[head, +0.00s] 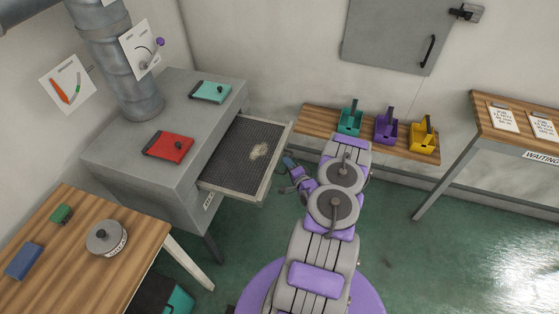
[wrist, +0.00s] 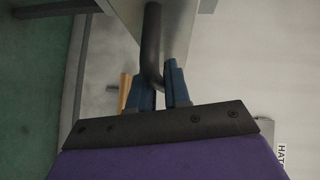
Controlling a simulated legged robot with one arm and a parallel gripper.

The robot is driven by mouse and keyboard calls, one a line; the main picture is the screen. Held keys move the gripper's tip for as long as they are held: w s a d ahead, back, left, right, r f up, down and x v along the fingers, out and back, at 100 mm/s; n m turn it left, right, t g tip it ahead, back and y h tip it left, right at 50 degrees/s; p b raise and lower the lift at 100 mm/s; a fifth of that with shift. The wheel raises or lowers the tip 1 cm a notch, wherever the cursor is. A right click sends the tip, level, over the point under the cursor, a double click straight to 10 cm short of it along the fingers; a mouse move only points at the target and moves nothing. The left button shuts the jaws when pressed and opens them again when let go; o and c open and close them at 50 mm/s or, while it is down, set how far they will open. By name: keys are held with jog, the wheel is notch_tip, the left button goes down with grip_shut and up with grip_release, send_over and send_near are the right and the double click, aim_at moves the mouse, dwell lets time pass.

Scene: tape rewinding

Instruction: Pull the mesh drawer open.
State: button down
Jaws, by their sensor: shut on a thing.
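The mesh drawer (head: 236,158) sticks out to the right from the grey metal cabinet (head: 150,150) in the head view. Its mesh floor shows, with a pale patch on it. My gripper (head: 290,165) is at the drawer's front, in line with its front panel. In the wrist view my gripper's blue fingers (wrist: 162,88) are shut around the dark curved handle (wrist: 152,40). The handle joins a grey panel (wrist: 178,25). In the head view the handle itself is too small to make out.
A teal clipboard-like item (head: 211,91) and a red one (head: 170,146) lie on the cabinet. A wooden table (head: 60,250) stands at lower left. A low wooden bench (head: 318,118) with several coloured bins is at the back. Green floor lies clear at right.

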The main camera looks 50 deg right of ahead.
jog(key=shift+s+d+r, duration=0.35)
jog(key=shift+d, duration=0.2)
jog(key=c, duration=1.5)
grip_release()
jog(key=o, duration=0.3)
jog(key=shift+d+f, duration=0.1)
jog(key=shift+f, duration=0.15)
jog(key=p+v, duration=0.2)
jog(key=v, duration=1.5)
jog(key=shift+s, duration=0.15)
